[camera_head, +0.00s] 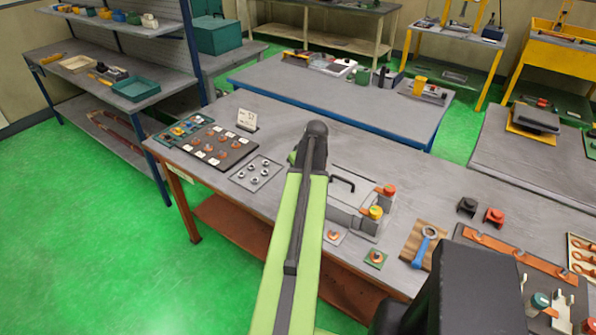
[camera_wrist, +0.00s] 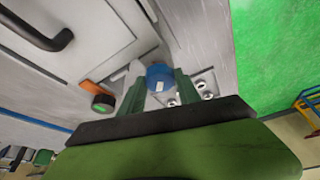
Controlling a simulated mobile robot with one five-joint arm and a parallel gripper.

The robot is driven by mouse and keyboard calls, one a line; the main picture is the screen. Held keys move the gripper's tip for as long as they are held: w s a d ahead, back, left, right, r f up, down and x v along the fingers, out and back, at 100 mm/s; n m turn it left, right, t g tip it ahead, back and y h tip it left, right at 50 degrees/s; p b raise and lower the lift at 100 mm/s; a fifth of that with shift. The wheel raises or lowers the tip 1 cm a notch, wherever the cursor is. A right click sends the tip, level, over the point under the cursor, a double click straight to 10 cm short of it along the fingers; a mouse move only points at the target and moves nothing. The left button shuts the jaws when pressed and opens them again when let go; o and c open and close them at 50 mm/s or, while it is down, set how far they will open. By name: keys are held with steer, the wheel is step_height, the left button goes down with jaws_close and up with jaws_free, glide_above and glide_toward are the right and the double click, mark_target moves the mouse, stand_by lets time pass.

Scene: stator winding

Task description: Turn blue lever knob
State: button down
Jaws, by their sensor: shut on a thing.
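In the wrist view the blue lever knob (camera_wrist: 158,73) sits between the two dark green fingers of my gripper (camera_wrist: 160,88), which is shut on it. A pale mark shows on the knob's face. The lever under this knob is mostly hidden. A second knob (camera_wrist: 103,104), dark with a green top, stands beside it on an orange lever. In the head view my arm covers the blue knob and my gripper. A red-orange knob (camera_head: 388,189) and a yellow knob (camera_head: 376,212) show at the right end of the grey box (camera_head: 348,212).
The grey box has a black handle (camera_head: 343,182). A plate with several metal rings (camera_head: 256,173) and a dark parts board (camera_head: 212,146) lie to the left on the workbench. A wooden board with a blue wrench (camera_head: 425,247) lies to the right.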

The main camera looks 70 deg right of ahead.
steer(key=n, duration=0.1)
steer(key=n+y, duration=0.1)
steer(key=n, duration=0.2)
steer(key=shift+s+d+f+n+t+y, duration=0.1)
steer(key=shift+s+d+n+t+y, duration=0.1)
steer(key=shift+s+n+t+y, duration=0.15)
steer(key=shift+w+n+y, duration=0.15)
steer(key=shift+n+y, duration=0.5)
steer(key=shift+n, duration=0.8)
steer(key=c, duration=0.9)
jaws_free()
steer(key=shift+o, duration=0.2)
